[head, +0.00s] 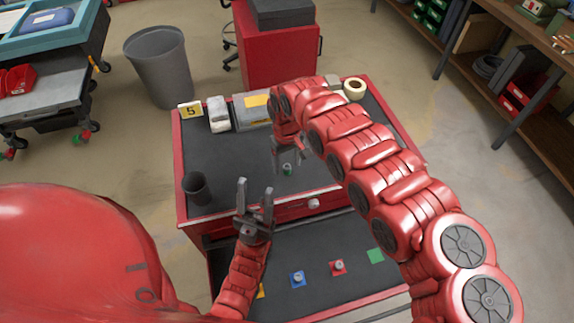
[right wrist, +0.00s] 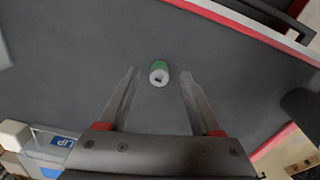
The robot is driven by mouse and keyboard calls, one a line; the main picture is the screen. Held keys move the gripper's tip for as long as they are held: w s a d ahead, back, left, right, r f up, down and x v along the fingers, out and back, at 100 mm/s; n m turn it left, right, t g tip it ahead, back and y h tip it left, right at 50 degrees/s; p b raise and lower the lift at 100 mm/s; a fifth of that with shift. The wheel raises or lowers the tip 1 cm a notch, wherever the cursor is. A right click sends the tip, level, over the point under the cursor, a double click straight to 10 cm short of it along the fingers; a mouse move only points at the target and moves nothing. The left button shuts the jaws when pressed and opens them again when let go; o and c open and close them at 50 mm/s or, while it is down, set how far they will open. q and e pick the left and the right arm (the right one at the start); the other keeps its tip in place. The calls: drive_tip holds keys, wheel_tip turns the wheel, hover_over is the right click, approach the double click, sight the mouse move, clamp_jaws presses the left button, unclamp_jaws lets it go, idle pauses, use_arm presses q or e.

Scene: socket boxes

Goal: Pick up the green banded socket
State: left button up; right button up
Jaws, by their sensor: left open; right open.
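The green banded socket (head: 287,169) stands on the dark top of the red cart, right of its middle. It also shows in the right wrist view (right wrist: 159,73) as a small pale cylinder with a green band and a dark square hole. My right gripper (head: 290,152) is open above the cart top, near the socket. In the right wrist view its fingers (right wrist: 158,82) are spread with the socket between and slightly beyond their tips. They do not appear to touch it. My left gripper (head: 256,190) is open and empty, above the cart's front edge.
The cart top (head: 240,165) holds a dark cup (head: 196,188) at left, a yellow 5 sign (head: 190,109), a white item (head: 218,115), a grey box (head: 251,112) and a tape roll (head: 354,89) at the back.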

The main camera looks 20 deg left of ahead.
drive_tip(key=shift+f, duration=0.9)
drive_tip(key=shift+c, duration=0.2)
clamp_jaws()
